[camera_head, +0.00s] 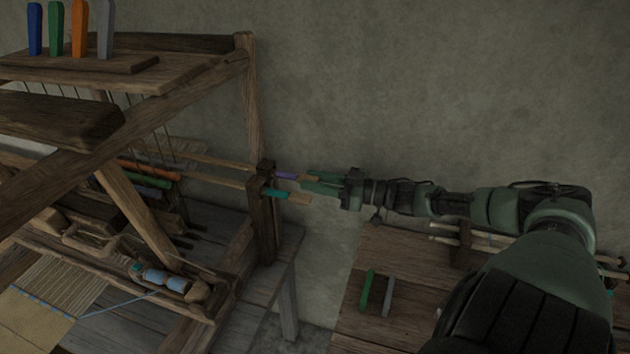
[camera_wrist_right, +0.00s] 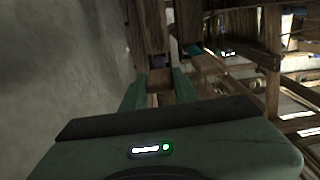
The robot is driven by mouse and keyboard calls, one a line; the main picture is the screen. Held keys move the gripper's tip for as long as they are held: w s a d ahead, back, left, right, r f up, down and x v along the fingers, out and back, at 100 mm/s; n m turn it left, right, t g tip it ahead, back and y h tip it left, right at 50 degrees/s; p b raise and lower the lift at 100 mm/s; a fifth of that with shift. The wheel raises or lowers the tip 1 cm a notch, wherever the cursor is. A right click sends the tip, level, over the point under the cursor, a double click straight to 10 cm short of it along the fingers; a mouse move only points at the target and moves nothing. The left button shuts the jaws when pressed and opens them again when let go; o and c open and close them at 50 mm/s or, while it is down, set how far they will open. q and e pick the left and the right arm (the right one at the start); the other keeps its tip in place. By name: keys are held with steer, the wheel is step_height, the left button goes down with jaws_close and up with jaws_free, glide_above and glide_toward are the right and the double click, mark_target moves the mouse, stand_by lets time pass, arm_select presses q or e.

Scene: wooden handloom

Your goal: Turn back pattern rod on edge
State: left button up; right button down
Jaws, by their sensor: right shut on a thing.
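The back pattern rod (camera_head: 285,175), with a purple band, sticks out to the right from a dark wooden holder (camera_head: 264,205) on the loom's right side. My right gripper (camera_head: 310,182) is shut on its end, coming in from the right. In the right wrist view, the rod's wooden end (camera_wrist_right: 160,84) sits between the two green fingers. A second rod with a teal band (camera_head: 276,194) runs just in front of it and is not gripped. The fingers partly hide the rod's end, and I cannot tell whether it lies flat or on edge. My left gripper is not in view.
The wooden loom frame (camera_head: 253,100) fills the left. A shuttle with blue thread (camera_head: 165,280) lies on it. A side table (camera_head: 400,260) at lower right holds a green stick (camera_head: 366,290) and a grey stick (camera_head: 388,297). The wall is close behind my right arm.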

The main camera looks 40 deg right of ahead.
steer(key=n+p, duration=0.2)
steer(key=n, duration=0.1)
steer(key=shift+r+n, duration=0.1)
steer(key=shift+n, duration=0.3)
steer(key=n+p, duration=0.1)
steer(key=n, duration=0.8)
steer(key=shift+p, duration=0.3)
steer(key=n, duration=0.2)
steer(key=n+b, duration=0.1)
steer(key=n, duration=0.1)
steer(key=shift+f+n, duration=0.2)
steer(key=shift+n, duration=0.2)
steer(key=c, duration=1.4)
jaws_free()
steer(key=shift+o, duration=0.2)
steer(key=shift+s, duration=0.15)
